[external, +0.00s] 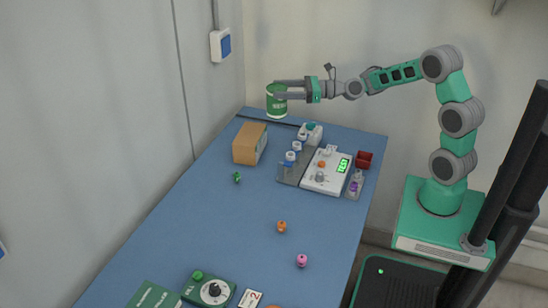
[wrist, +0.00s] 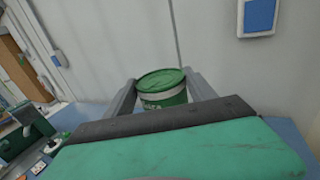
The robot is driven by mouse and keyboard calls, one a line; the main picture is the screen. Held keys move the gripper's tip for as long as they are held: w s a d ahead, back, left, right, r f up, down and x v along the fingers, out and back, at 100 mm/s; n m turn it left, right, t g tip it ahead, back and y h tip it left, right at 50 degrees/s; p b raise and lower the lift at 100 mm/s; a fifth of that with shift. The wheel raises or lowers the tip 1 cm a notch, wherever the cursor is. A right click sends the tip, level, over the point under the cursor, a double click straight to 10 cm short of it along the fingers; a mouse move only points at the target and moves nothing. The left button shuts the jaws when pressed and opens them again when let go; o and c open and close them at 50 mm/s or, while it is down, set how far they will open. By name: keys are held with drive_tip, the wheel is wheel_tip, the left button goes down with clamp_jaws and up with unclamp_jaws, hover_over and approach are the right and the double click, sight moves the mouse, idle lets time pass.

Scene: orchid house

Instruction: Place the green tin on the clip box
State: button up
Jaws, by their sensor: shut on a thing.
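The green tin (external: 277,106) has a white band and a green lid. My gripper (external: 279,91) is shut on it and holds it upright in the air above the far end of the blue table. In the wrist view the tin (wrist: 162,86) sits between the two fingers, its lower part hidden behind my gripper's body. A brown cardboard box (external: 246,146), which looks like the clip box, stands on the table below the tin and a little left of it. Its top looks flat and bare. The tin is apart from the box.
Right of the box are a grey tray with small bottles (external: 289,160), a white scale (external: 325,174) with a lit display and a dark red box (external: 364,160). Small green (external: 237,177), orange (external: 281,226) and pink (external: 301,260) items lie nearer. A wall runs along the left.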

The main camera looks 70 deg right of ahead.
drive_tip(key=w+f, duration=0.4)
drive_tip(key=w+d+f+p, duration=0.1)
drive_tip(key=w+f, duration=0.2)
drive_tip(key=f, duration=0.1)
drive_tip(key=w+f, duration=0.4)
drive_tip(key=shift+w+d+f+p, duration=0.1)
drive_tip(key=shift+w+d+p, duration=0.1)
drive_tip(key=shift+w+p, duration=0.15)
drive_tip(key=o, duration=1.7)
drive_tip(key=shift+o, duration=0.2)
drive_tip(key=b+v, duration=0.1)
drive_tip(key=v, duration=1.1)
drive_tip(key=shift+b, duration=0.4)
